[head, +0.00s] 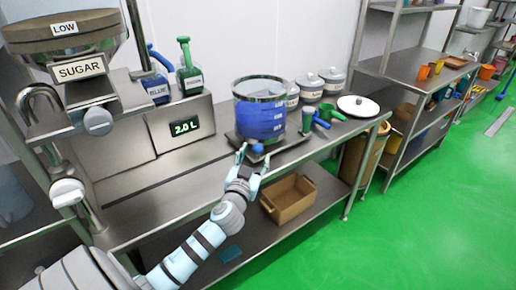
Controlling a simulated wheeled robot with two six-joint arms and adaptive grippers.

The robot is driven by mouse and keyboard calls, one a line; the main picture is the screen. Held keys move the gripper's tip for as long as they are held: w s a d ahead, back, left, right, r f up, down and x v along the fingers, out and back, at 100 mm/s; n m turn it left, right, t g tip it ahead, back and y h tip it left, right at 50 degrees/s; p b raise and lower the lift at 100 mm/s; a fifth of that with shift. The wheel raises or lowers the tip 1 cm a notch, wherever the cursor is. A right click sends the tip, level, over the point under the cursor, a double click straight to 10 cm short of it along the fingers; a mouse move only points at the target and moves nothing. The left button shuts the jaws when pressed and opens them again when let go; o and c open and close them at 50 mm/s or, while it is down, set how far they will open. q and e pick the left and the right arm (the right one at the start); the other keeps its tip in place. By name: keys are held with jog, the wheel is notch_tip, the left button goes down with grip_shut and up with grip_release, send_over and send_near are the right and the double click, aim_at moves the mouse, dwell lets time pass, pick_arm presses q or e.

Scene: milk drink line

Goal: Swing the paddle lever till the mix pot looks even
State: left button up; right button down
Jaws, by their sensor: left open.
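The mix pot (260,124) is a clear, metal-rimmed vessel on a dark flat base on the steel counter. Its contents look strong blue low down and paler grey-blue near the top. A blue ball knob (257,149), which looks like the end of the paddle lever, shows low at the pot's front. My left gripper (252,162) is open, its fingertips pointing up at the pot, close around the knob. I cannot tell whether they touch it. The lever's shaft and the paddle are not clearly visible. My right gripper is not in view.
A display reading 2.0 L (185,127) and blue (157,88) and green (189,76) jugs are left of the pot.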

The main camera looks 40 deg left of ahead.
aim_at(257, 153)
pick_arm(q)
jog(key=x, duration=0.4)
jog(key=shift+w+a, duration=0.1)
jog(key=shift+w, duration=0.15)
jog(key=shift+c, duration=0.5)
grip_shut()
